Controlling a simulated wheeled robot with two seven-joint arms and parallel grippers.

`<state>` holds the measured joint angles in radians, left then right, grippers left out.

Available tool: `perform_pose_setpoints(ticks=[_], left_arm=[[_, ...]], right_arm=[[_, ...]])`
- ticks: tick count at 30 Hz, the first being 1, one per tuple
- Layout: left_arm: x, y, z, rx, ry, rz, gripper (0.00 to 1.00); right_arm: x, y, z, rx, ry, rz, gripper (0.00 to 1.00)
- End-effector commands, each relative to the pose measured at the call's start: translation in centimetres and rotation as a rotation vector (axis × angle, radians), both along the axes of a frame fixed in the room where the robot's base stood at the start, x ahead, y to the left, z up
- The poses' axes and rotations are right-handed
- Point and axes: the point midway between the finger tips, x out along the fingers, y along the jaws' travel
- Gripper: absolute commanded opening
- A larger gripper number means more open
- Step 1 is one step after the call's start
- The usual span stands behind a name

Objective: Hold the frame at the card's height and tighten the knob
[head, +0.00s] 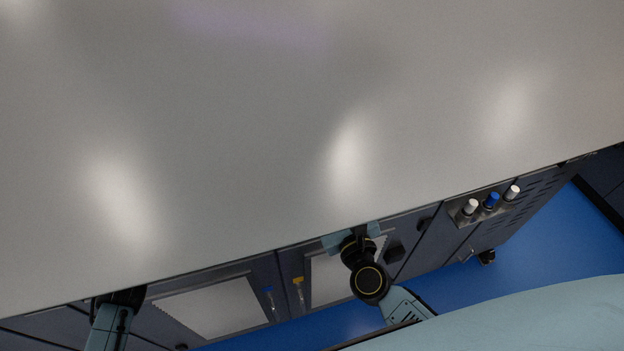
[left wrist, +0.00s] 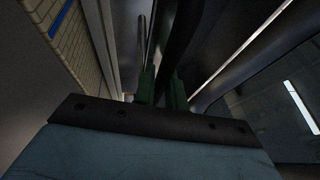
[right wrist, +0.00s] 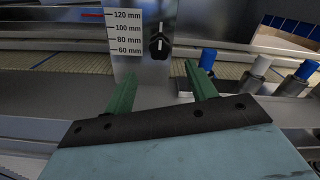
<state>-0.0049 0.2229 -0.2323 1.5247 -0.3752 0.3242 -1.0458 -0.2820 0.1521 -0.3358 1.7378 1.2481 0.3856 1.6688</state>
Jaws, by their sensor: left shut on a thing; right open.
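In the left wrist view, my left gripper (left wrist: 162,82) has its green fingers closed around a dark bar (left wrist: 182,38), which may be part of the frame. In the right wrist view, my right gripper (right wrist: 162,85) is open and empty. Ahead of it, a metal plate (right wrist: 130,72) carries a scale label (right wrist: 125,32) marked 60 to 120 mm. A black knob (right wrist: 160,46) with a white line sits on this plate, beyond and between the open fingertips. In the head view, the fingertips of both grippers are hidden. I cannot make out the card.
A large grey surface (head: 250,130) fills most of the head view. White-topped and blue-topped cylinders (head: 491,200) stand in a holder at the right, and also show in the right wrist view (right wrist: 258,68). Blue floor (head: 550,245) is open at lower right.

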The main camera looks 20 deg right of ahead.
Motion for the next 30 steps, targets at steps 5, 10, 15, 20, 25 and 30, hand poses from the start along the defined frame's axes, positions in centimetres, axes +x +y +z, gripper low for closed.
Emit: perform_pose_setpoints(ticks=[5,10,15,20,25,30], left_arm=[[0.3,0.2,1.0,-0.006,-0.021,0.001,0.00],[0.3,0.2,1.0,-0.006,-0.021,0.001,0.00],[0.3,0.1,1.0,-0.006,-0.021,0.001,0.00],[0.3,0.1,1.0,-0.006,-0.021,0.001,0.00],[0.3,0.1,0.9,-0.005,-0.020,0.000,0.28],[0.2,0.1,0.6,-0.003,-0.013,0.000,0.38]], right_arm=[[-3.0,-0.1,0.0,-0.002,0.002,0.000,0.56],[-4.2,0.0,0.0,0.001,0.001,0.000,0.56],[-4.3,0.0,0.1,0.001,0.001,-0.001,0.56],[-4.3,0.0,0.0,0.000,0.001,0.000,0.56],[-4.3,0.0,0.0,0.000,0.001,0.000,0.56],[-4.3,0.0,0.0,0.000,0.001,0.000,0.56]])
